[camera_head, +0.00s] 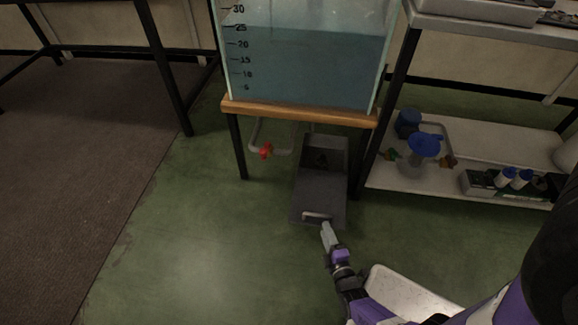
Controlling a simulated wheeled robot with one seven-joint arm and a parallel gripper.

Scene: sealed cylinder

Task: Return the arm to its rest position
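My gripper (325,228) is low in the middle of the head view, at the end of my purple and black arm, which reaches in from the lower right. Its pale fingertips are beside the light handle (317,215) on the front of a dark grey box (318,198). Whether they touch the handle, and whether they are open or shut, is too small to tell. The box stands on the green floor, partly under a wooden-topped stand (300,112).
A water tank (310,65) with a number scale stands on the stand. A red valve (265,151) hangs on a pipe below it. A shelf (460,172) at right holds a blue funnel-like item (424,145) and bottles. Green floor (200,245) is clear at left.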

